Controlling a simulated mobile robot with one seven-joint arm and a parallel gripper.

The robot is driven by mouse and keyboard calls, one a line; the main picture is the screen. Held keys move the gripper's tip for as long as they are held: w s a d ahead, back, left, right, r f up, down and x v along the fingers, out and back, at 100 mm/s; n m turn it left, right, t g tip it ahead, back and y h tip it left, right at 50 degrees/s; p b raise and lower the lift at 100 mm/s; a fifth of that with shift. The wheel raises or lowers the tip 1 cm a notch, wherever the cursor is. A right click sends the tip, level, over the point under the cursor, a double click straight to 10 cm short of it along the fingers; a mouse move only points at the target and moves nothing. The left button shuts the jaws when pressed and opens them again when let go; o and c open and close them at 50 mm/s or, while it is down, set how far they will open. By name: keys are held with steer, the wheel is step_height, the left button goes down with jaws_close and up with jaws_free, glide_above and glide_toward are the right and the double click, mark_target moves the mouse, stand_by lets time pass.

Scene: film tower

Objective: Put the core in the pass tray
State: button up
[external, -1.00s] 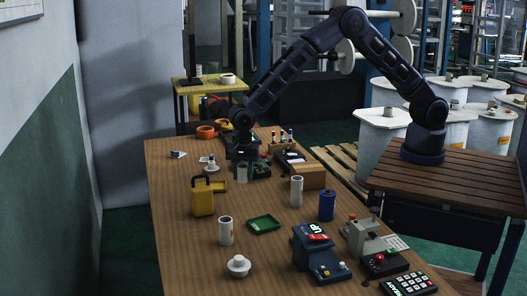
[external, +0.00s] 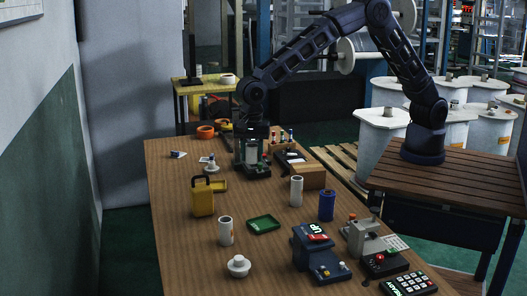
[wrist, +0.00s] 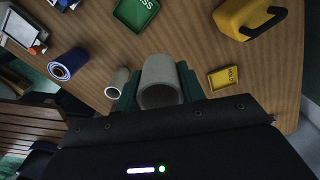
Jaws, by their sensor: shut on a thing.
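My gripper (external: 250,152) is shut on a grey hollow core at the far end of the wooden table. The core (wrist: 160,82) shows between the teal fingers (wrist: 160,90) in the wrist view, its open end facing the camera. The core looks held above the table, partly hidden by the fingers in the external view. The green pass tray (external: 264,224) lies flat and empty near the table's middle, nearer the external camera than my gripper.
A yellow tray (external: 218,186) and a yellow handled block (external: 203,200) lie left of the green tray. White cylinders (external: 296,191) (external: 225,231), a blue roll (external: 326,206) and a cardboard box (external: 308,177) stand around it. Devices (external: 318,252) fill the near right. Table wood left of the yellow block is clear.

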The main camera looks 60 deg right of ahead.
glide_above(263, 226)
step_height(263, 226, down, 20)
steer(key=shift+s+r, duration=0.1)
steer(key=shift+r, duration=0.05)
stand_by(0.6)
steer(key=o, duration=1)
steer(key=shift+c, duration=0.2)
step_height(263, 226, up, 12)
